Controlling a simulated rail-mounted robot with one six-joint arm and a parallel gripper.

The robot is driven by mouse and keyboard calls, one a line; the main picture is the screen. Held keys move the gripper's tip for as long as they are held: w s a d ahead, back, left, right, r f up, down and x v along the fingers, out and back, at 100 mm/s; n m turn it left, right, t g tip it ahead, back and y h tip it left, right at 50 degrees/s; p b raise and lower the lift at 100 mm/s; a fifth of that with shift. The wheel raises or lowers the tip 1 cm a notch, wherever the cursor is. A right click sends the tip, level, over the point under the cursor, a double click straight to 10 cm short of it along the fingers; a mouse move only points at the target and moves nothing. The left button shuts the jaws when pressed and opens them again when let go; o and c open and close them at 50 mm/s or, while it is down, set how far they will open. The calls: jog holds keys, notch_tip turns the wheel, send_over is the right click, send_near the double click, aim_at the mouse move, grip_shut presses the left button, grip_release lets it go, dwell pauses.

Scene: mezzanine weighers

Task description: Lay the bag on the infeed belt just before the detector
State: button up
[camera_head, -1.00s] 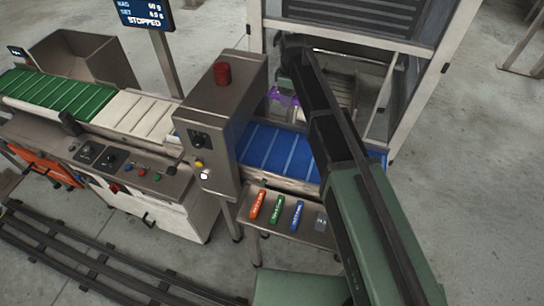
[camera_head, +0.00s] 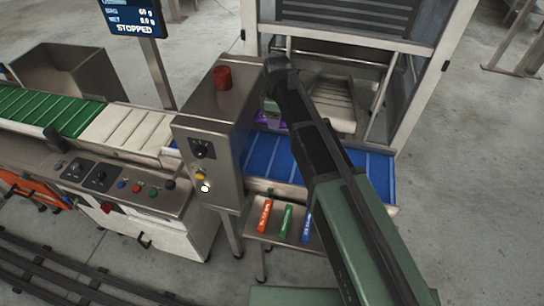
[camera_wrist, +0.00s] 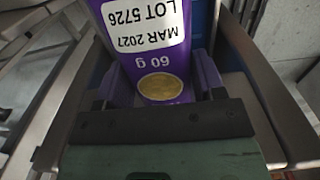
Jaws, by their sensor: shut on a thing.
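The purple bag (camera_wrist: 162,62) fills the top middle of the wrist view, with a white label reading MAR 2027, LOT 5726 and a 60 g mark. My gripper (camera_wrist: 158,88) is shut on it, one finger on each side. In the head view a small part of the purple bag (camera_head: 270,118) shows just right of the detector housing (camera_head: 212,135), over the far side of the blue infeed belt (camera_head: 262,155). My arm hides most of the gripper there. I cannot tell whether the bag touches the belt.
Test sticks in orange (camera_head: 264,216), green (camera_head: 286,222) and blue lie on a shelf in front of the belt. A guarded frame with a chute (camera_head: 335,105) stands behind. A screen (camera_head: 135,15) reads STOPPED. The belt right of my arm is bare.

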aim_at(277, 161)
jog(key=f+b, duration=2)
jog(key=shift+d+f, duration=0.2)
jog(key=shift+d, duration=0.05)
jog(key=shift+r, duration=0.25)
jog(key=shift+f, duration=0.15)
jog(key=o, duration=1)
notch_tip(277, 161, up, 12)
jog(key=p, duration=1.2)
jog(key=shift+r, duration=0.2)
